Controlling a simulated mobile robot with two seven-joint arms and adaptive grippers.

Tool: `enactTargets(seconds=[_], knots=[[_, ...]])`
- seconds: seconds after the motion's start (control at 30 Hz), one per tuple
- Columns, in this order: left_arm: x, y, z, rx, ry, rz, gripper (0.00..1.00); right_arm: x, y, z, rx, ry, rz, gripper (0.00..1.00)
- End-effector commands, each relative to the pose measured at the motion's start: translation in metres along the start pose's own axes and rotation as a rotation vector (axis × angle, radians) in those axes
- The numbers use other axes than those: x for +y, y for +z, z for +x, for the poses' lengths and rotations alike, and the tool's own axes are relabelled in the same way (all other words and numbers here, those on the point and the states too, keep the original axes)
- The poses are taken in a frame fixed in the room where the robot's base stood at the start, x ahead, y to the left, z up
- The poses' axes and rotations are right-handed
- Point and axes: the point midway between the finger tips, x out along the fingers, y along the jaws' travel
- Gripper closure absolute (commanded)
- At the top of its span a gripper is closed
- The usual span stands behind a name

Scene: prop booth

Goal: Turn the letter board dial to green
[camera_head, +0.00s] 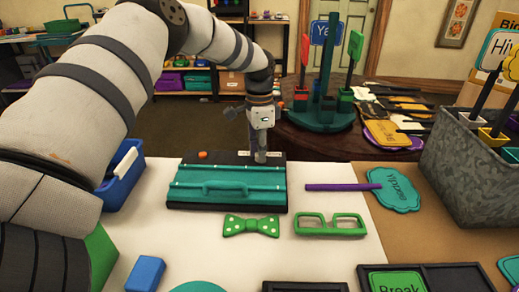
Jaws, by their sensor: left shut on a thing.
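The letter board (228,203), a black board with teal panels and a teal handle, lies on the white part of the table. An orange knob (203,155) sits at its back left edge. My left gripper (261,157) points down at the board's back right edge. It is shut on what looks like the dial there, mostly hidden by the fingers. The dial's colour setting cannot be read; a small pale strip (244,153) shows beside the fingers. My right gripper is not in view.
In front of the board lie a green polka-dot bow tie (251,226) and green glasses frames (330,226). A purple-handled teal sign (394,190) lies to the right. A blue bin (121,183) stands left, a grey box (463,180) right.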

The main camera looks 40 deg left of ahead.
Motion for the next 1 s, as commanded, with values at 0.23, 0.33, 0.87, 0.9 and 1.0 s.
enactTargets(seconds=[0.23,0.33,0.87,0.9,1.0], knots=[[-0.0002,-0.0003,-0.0007,-0.005,-0.002,0.204,1.00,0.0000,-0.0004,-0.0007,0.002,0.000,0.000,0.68],[0.0000,-0.0004,-0.0006,-0.007,-0.002,0.275,1.00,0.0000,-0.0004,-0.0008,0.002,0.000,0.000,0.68],[0.0004,-0.0007,-0.0006,-0.012,-0.002,0.463,1.00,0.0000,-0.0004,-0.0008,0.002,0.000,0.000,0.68],[0.0004,-0.0007,-0.0006,-0.012,-0.002,0.466,1.00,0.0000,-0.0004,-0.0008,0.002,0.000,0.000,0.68],[0.0004,-0.0007,-0.0006,-0.012,-0.002,0.470,1.00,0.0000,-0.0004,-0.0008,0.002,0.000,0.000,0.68]])
